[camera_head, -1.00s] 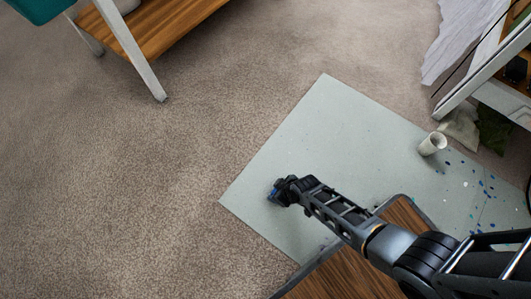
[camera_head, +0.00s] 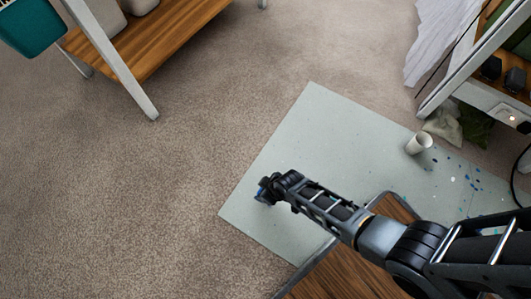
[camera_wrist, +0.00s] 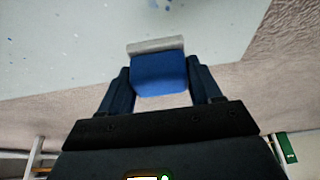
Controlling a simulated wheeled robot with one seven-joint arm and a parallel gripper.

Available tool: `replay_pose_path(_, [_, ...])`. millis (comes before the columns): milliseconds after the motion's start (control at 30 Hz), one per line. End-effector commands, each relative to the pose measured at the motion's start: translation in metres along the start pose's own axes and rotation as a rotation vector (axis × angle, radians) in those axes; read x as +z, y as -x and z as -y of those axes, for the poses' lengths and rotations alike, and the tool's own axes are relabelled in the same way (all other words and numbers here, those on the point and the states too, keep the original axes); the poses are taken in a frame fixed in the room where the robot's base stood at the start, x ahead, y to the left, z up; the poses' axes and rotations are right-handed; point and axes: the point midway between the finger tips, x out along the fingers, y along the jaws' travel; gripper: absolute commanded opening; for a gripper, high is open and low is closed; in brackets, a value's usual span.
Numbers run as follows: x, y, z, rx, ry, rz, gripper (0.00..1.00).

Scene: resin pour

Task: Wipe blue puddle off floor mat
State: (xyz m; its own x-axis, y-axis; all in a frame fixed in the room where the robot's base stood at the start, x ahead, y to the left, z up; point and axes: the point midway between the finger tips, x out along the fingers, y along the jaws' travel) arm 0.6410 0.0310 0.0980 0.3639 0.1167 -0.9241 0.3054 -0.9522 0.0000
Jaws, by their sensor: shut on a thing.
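The pale grey-green floor mat (camera_head: 310,140) lies on the carpet and also fills the upper part of the wrist view (camera_wrist: 50,50). Small blue and white spots (camera_head: 473,181) are scattered on its right part; a few bluish spots show at the top of the wrist view (camera_wrist: 152,4). I cannot make out one larger blue puddle; my arm covers part of the mat. My gripper (camera_head: 263,190) is over the mat's left part, shut on a blue block with a grey edge (camera_wrist: 159,74). I cannot tell whether the block touches the mat.
A white cup (camera_head: 419,142) is on the mat's right side. A wood-topped piece (camera_head: 345,275) is beneath my arm. A shelf stand (camera_head: 150,45) is at upper left and a rack (camera_head: 470,85) at upper right, with cloths (camera_head: 442,127) beside it. Carpet at left is clear.

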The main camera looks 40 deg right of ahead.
Motion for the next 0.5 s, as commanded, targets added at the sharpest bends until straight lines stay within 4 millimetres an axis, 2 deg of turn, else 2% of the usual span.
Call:
replay_pose_path(33, [-0.005,0.008,0.0,0.0,0.0,-0.001,0.39])
replay_pose_path(200, [-0.015,0.02,0.001,0.0,0.0,-0.001,0.39])
replay_pose_path(500, [-0.018,0.023,0.001,0.001,0.0,-0.001,0.39])
